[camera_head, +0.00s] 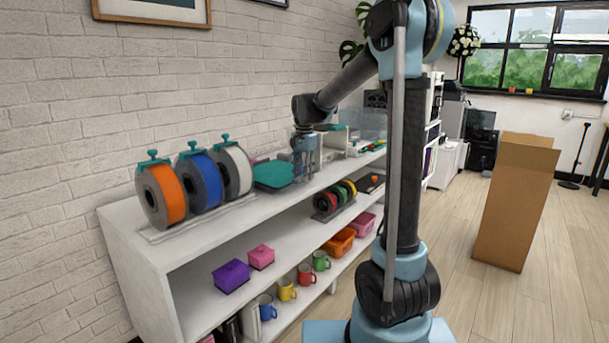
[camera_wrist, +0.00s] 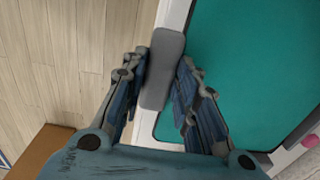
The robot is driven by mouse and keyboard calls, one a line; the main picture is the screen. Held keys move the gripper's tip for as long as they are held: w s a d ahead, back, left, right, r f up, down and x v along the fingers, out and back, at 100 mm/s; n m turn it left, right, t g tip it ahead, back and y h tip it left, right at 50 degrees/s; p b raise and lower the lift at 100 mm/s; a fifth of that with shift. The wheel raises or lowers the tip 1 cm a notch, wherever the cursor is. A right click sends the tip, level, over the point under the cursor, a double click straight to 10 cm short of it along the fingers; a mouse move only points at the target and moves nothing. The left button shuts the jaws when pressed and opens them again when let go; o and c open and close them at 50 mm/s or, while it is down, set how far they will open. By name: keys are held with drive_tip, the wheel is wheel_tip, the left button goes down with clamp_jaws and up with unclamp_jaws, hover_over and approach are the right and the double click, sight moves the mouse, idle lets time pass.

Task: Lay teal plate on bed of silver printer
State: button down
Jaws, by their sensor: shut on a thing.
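The teal plate (camera_head: 273,175) is held level at the shelf top, to the right of the spools in the head view. In the wrist view the plate (camera_wrist: 255,60) fills the right side, with a grey tab (camera_wrist: 163,70) on its near edge. My gripper (camera_wrist: 160,75) is shut on this grey tab, one finger on each side. In the head view my gripper (camera_head: 300,167) is at the right end of the plate. A silver-grey frame (camera_head: 318,150) stands just behind my gripper; I cannot tell whether it is the silver printer. Its bed is hidden.
Orange (camera_head: 166,193), blue (camera_head: 203,180) and white (camera_head: 236,170) spools stand left on the white shelf unit (camera_head: 150,250). Pale machines (camera_head: 362,145) stand farther right. Mugs and boxes fill the lower shelves. A cardboard box (camera_head: 515,200) stands on the floor at right.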

drive_tip(key=c, duration=1.2)
unclamp_jaws()
drive_tip(key=shift+c, duration=0.2)
